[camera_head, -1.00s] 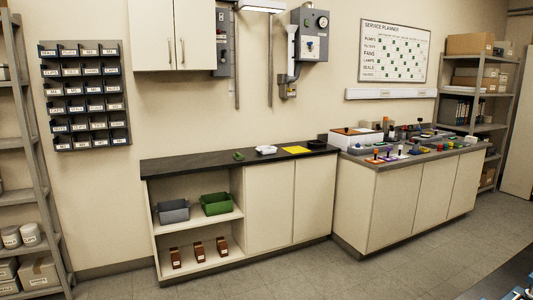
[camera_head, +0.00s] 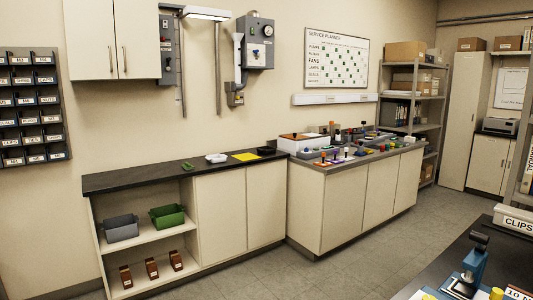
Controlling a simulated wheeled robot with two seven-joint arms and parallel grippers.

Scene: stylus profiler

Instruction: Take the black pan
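A small dark, low object (camera_head: 266,151), which looks like the black pan, sits at the right end of the black countertop (camera_head: 130,179), near where it meets the other cabinet. It is small and dark against the dark top, so its details are hard to tell. Neither of my grippers is in view.
A yellow sheet (camera_head: 246,156), a white tray (camera_head: 216,158) and a green item (camera_head: 187,166) lie left of it. The neighbouring counter (camera_head: 311,161) is crowded with small parts. A dark bench (camera_head: 440,262) with a blue device (camera_head: 470,272) stands front right. The floor (camera_head: 330,257) between is clear.

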